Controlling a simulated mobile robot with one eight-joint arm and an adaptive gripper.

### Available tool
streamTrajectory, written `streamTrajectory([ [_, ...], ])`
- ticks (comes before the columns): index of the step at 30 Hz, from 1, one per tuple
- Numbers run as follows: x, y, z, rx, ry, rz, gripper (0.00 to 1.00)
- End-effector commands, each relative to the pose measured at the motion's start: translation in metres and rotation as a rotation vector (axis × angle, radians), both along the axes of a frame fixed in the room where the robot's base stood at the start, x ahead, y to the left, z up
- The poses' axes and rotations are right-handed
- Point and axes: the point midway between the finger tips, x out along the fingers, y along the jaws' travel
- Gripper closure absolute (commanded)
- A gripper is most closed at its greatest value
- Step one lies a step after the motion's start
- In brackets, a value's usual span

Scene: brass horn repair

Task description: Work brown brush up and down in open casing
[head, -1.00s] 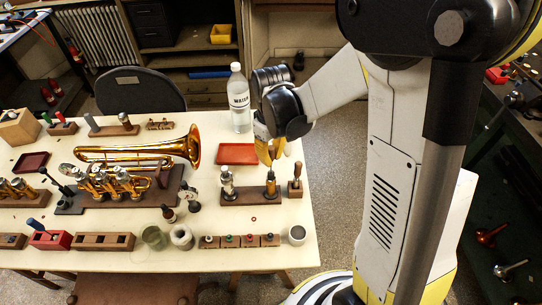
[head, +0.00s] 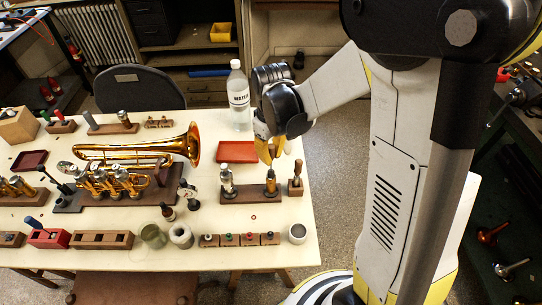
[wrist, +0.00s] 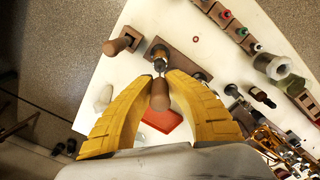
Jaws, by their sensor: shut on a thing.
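A brass casing (head: 271,186) stands upright on a dark wooden block (head: 250,196) near the right edge of the table. My gripper (head: 270,158) is directly above it, pointing down. In the wrist view my yellow fingers (wrist: 160,88) are shut on the brown handle of the brush (wrist: 161,98). The brush lines up with the casing top (wrist: 160,58) beneath it. The bristles are hidden, so I cannot tell how deep they reach. A silver-topped valve piece (head: 227,182) stands at the left end of the same block.
A small wooden block with an upright handle (head: 295,186) stands close on the right. A brass horn (head: 140,150) is to the left. A grey cup (head: 297,233) and a row of small parts (head: 240,239) are in front.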

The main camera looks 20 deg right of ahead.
Motion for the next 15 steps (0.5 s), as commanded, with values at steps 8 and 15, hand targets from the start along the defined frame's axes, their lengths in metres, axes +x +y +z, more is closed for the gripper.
streamTrajectory([
  [8,0.0003,0.0,0.0088,0.0,0.0,0.0,1.0],
  [15,0.0002,0.0,0.0058,0.0,0.0,0.0,1.0],
])
